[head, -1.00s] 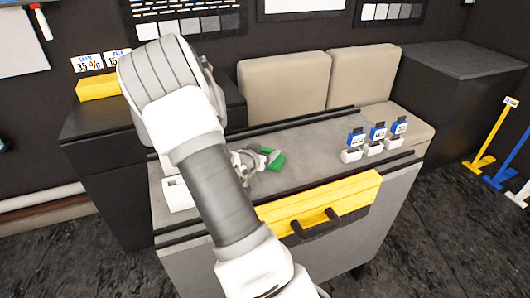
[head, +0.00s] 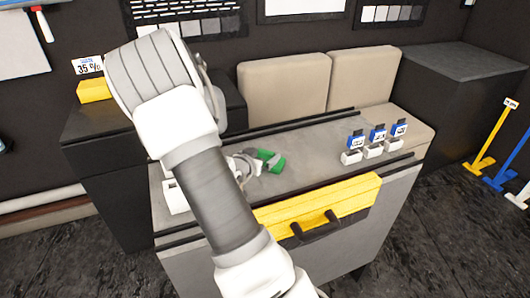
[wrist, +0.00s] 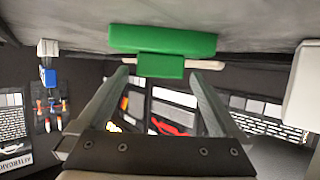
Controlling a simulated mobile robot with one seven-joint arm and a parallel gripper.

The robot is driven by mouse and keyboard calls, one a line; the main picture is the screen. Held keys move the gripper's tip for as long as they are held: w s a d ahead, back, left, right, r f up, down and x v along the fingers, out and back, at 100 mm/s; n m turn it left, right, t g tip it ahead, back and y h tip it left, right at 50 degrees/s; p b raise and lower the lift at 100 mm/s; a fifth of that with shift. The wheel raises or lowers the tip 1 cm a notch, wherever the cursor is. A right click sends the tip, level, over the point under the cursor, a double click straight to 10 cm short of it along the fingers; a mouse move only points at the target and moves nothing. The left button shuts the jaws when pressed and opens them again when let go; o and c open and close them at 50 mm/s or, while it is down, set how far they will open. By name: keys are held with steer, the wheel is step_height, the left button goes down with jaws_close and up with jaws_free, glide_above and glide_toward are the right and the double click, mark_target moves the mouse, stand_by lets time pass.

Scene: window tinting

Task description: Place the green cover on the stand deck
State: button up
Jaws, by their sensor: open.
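The green cover (head: 275,164) is on or just above the grey stand deck (head: 310,150), near its middle in the head view; I cannot tell whether it touches. In the wrist view the green cover (wrist: 162,40) is a wide bar with a smaller tab just beyond my fingertips, and the deck (wrist: 250,22) spans the top. My gripper (wrist: 161,72) is open, with one finger on each side of the tab. A gap shows between the fingers and the tab. In the head view my arm hides most of the gripper (head: 256,162).
Several white holders with blue tags (head: 378,140) stand at the deck's right end. A yellow bar (head: 318,202) with dark handles runs along the front edge. Dark rails line the deck. Beige cushions (head: 285,84) stand behind. A white block (wrist: 304,82) is at right in the wrist view.

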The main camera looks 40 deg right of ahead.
steer(key=p+v, duration=0.1)
steer(key=v, duration=0.8)
steer(key=shift+s+a, duration=0.1)
steer(key=shift+s, duration=0.05)
